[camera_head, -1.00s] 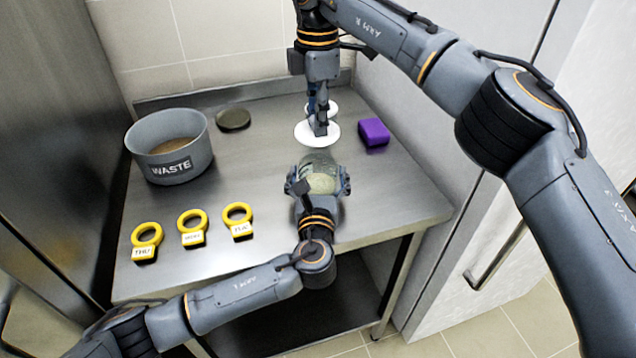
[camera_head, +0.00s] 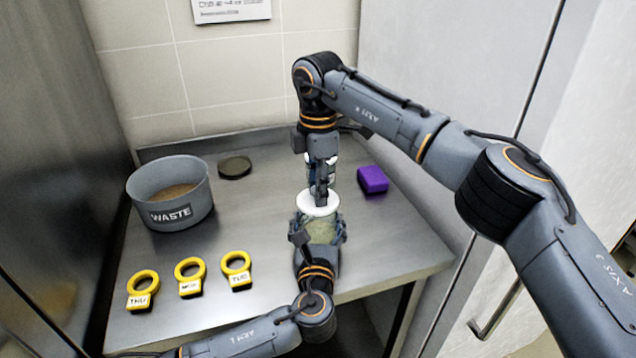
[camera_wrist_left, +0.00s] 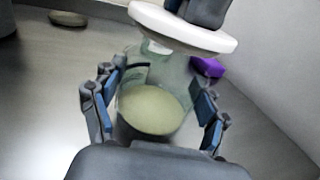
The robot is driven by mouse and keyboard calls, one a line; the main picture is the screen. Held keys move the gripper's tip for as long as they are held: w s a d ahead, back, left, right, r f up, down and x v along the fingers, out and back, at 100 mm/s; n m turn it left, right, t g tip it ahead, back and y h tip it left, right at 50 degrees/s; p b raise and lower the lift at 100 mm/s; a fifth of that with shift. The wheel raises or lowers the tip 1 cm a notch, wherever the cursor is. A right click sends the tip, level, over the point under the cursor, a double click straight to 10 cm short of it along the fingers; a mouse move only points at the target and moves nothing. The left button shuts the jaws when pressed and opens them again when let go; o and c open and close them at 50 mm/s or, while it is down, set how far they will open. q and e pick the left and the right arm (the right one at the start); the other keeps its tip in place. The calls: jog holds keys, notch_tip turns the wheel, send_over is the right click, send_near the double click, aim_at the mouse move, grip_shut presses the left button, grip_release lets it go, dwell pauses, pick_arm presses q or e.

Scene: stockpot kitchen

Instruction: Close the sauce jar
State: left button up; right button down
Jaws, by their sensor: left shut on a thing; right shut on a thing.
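The sauce jar (camera_head: 321,232) is clear glass with pale green-yellow sauce inside. It stands near the front of the steel table and also shows in the left wrist view (camera_wrist_left: 152,108). My left gripper (camera_head: 318,236) is shut around the jar's sides, a finger on each side (camera_wrist_left: 158,110). My right gripper (camera_head: 320,198) is shut on a white round lid (camera_head: 311,210) from above. In the left wrist view the lid (camera_wrist_left: 180,30) is over the jar's mouth, slightly tilted and a little to the right. Whether it touches the rim is unclear.
A purple block (camera_head: 372,179) lies right of my right gripper. Yellow ring tags, TUE (camera_head: 236,268) among them, lie at the front left.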

dwell(0.3)
jog(key=shift+f, duration=0.9)
jog(key=shift+f, duration=0.65)
jog(key=c, duration=1)
grip_release()
notch_tip(320, 180, up, 12)
jog(key=shift+r, duration=0.1)
